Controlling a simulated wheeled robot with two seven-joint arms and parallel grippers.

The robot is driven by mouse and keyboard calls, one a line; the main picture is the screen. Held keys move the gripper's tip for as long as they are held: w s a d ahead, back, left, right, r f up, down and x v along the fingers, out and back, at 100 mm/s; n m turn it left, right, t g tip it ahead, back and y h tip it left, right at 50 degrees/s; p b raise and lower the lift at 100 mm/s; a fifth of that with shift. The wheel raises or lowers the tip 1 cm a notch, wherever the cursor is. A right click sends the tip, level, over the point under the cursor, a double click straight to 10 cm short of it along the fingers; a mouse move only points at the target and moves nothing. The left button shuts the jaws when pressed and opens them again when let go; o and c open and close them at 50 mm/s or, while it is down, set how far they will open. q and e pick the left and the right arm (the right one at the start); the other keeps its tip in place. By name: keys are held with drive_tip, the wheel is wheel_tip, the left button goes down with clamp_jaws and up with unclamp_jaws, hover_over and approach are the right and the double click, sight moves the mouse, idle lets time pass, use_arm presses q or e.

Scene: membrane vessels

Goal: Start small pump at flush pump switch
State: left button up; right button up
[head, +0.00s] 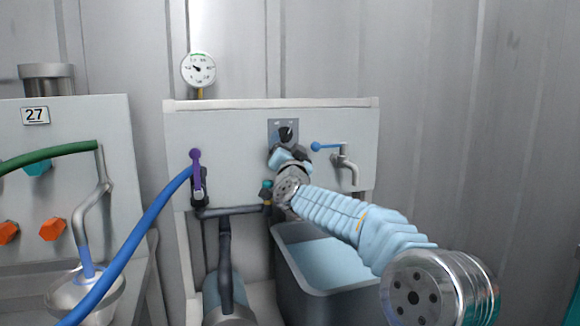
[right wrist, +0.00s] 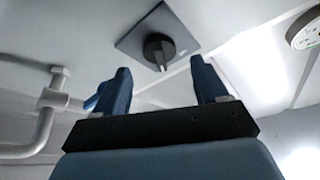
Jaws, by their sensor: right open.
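The flush pump switch is a black rotary knob (head: 286,134) on a grey plate (head: 275,126) on the upper middle of the white panel. In the right wrist view the knob (right wrist: 158,50) shows with its plate (right wrist: 130,45), ahead of the jaws and between their tips in the picture. My right gripper (right wrist: 162,82) is open and empty, with one blue finger on each side. A gap shows between fingers and knob, so they look apart. In the head view my right gripper (head: 288,155) is just below the knob, and my wrist partly hides it. My left gripper is not in view.
A blue-handled tap (head: 330,147) is right of the switch. A purple-handled valve (head: 196,165) with a blue hose (head: 150,220) is left. A gauge (head: 198,69) stands above the panel. A grey tank (head: 340,300) holding water is below; panel 27 (head: 110,130) is far left.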

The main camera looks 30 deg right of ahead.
drive_tip(key=b+v, duration=0.1)
drive_tip(key=v, duration=0.9)
drive_tip(key=shift+b, duration=0.3)
